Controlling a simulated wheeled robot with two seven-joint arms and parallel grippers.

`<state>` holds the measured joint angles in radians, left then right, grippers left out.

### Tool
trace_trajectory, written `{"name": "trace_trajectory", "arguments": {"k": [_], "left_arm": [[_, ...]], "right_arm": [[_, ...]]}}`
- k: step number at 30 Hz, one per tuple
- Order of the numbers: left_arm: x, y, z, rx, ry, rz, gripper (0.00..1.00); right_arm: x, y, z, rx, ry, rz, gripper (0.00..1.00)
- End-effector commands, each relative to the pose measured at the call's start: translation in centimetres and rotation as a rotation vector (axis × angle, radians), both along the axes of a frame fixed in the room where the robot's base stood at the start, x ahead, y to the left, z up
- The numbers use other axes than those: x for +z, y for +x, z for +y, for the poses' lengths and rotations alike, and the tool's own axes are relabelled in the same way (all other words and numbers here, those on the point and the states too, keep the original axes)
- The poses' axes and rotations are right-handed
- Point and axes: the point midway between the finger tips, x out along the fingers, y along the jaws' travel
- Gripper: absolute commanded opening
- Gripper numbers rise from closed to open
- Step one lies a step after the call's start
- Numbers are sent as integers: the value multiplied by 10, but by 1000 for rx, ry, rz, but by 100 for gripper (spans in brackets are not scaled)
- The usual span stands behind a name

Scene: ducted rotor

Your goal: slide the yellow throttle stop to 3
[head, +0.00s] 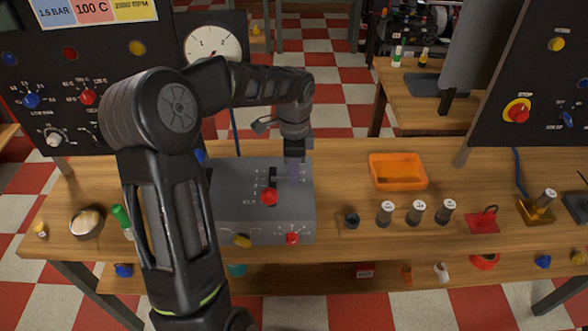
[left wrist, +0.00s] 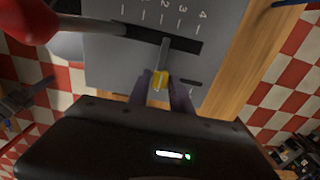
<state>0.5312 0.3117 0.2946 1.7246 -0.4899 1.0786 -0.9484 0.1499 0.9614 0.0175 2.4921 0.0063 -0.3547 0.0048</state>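The grey control box (head: 232,215) stands on the bench in the head view. The throttle stop's yellow knob (left wrist: 160,79) shows in the left wrist view, on a thin stem rising from a dark slot (left wrist: 188,45) beside a numbered scale (left wrist: 182,14). The stem stands near the 2 and 3 marks; its exact reading is hard to tell. My left gripper (head: 294,172) is over the box's right rear part. In the left wrist view its fingers (left wrist: 160,88) lie on both sides of the yellow knob and appear closed on it. My right gripper is out of view.
A red lever knob (head: 269,197) stands close left of my left gripper. A yellow knob (head: 242,240) and a red knob (head: 292,238) sit on the box's front. An orange tray (head: 398,171) and several grey-topped cylinders stand to the right.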

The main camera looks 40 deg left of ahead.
Motion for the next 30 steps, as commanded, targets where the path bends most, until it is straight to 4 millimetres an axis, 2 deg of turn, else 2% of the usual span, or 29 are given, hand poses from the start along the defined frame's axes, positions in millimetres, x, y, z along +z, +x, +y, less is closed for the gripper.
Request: {"name": "trace_trajectory", "arguments": {"k": [1,9,30], "left_arm": [[0,0,0,0,0,0,21],[0,0,0,0,0,0,0],[1,0,0,0,1,-1,0]], "right_arm": [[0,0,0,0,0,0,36],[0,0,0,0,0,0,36],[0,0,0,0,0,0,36]]}}
